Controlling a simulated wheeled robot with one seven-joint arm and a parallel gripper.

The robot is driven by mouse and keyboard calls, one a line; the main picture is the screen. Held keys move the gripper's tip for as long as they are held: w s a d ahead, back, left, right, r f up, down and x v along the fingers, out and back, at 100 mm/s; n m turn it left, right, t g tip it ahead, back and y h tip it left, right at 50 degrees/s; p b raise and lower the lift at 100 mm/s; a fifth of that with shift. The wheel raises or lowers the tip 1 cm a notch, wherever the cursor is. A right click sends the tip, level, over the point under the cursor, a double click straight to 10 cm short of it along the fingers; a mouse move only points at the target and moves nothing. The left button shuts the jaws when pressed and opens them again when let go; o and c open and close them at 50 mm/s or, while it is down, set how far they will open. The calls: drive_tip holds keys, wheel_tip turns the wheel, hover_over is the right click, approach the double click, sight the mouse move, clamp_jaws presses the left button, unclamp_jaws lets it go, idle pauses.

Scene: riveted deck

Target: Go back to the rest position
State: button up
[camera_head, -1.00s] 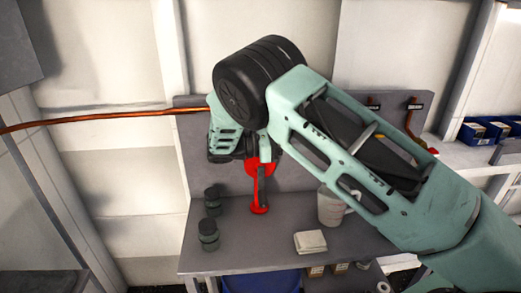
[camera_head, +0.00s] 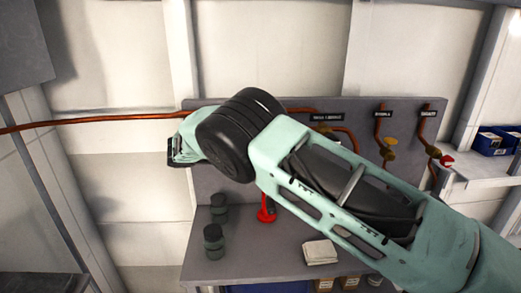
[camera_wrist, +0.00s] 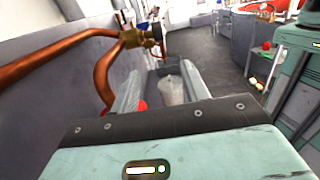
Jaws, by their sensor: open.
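My arm reaches across the head view from the lower right. My gripper (camera_head: 178,150) is at its far left end, up against the view of the grey back panel (camera_head: 200,178), mostly hidden by my wrist. In the wrist view my gripper (camera_wrist: 160,72) shows two grey fingers set apart, with nothing held. A pale mug (camera_wrist: 171,90) shows beyond and between them, well below. In the head view the mug is hidden behind my arm. A red object (camera_head: 266,214) stands on the bench behind my arm, partly covered.
The grey bench (camera_head: 245,262) holds two dark canisters (camera_head: 213,240) and a folded cloth (camera_head: 320,252). Copper pipes with valves (camera_head: 387,148) run along the panel; a pipe (camera_wrist: 98,75) looms close at left in the wrist view. Blue bins (camera_head: 492,142) stand at the right.

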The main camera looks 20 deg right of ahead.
drive_tip(key=shift+d, duration=0.1)
drive_tip(key=s+a+f+m+t+y, duration=0.1)
drive_tip(key=s+y, duration=0.8)
drive_tip(key=s, duration=0.9)
drive_tip(key=s+a+f+m+t+y, duration=0.1)
drive_tip(key=s+a+m+t+y, duration=0.3)
drive_tip(key=s+y, duration=0.5)
drive_tip(key=s+a+m, duration=0.2)
drive_tip(key=s+a, duration=0.1)
drive_tip(key=s, duration=0.6)
drive_tip(key=shift+f, duration=0.35)
